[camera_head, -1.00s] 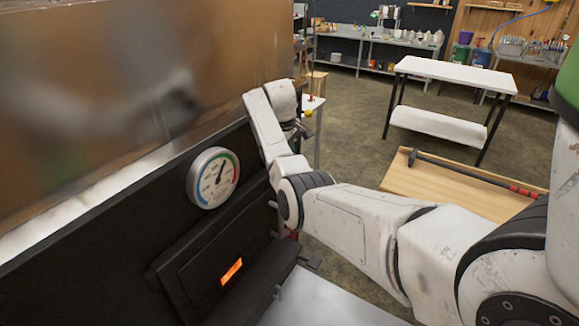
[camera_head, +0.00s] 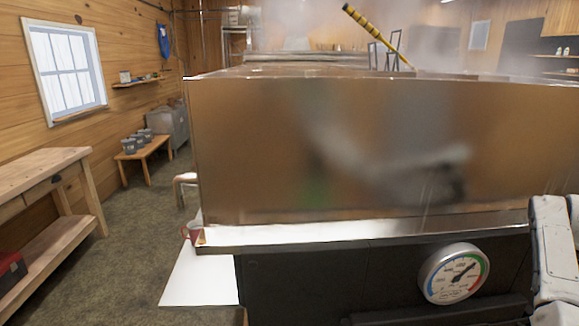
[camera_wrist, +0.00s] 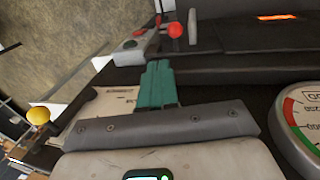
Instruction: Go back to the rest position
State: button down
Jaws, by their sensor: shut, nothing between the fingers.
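My gripper (camera_wrist: 158,72) shows in the wrist view as two teal fingers pressed together, with nothing between them. It is beside the black front of the evaporator, near a lever with a red ball knob (camera_wrist: 174,31); I cannot tell how far apart they are. In the head view only a white part of my arm shows at the right edge, and the gripper is out of sight. The evaporator's big steel pan (camera_head: 300,150) fills the middle of the head view. A round dial gauge (camera_head: 453,273) is on the black front below it, close to my arm.
The gauge also shows at the wrist view's right edge (camera_wrist: 303,120). A yellow ball knob (camera_wrist: 38,116) is at left there. In the head view, a wooden workbench (camera_head: 50,175) stands at left and a low bench with cans (camera_head: 145,150) farther back. Floor between is clear.

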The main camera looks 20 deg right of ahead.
jog(key=a+f, duration=0.9)
jog(key=a, duration=0.3)
jog(key=a+f, duration=0.8)
jog(key=a, duration=0.5)
jog(key=s+a+f+n+t+y, duration=0.1)
jog(key=s+a+n+y, duration=0.1)
jog(key=s+a, duration=1.5)
jog(key=a, duration=0.4)
jog(key=shift+s+a+f, duration=0.3)
jog(key=shift+s, duration=0.1)
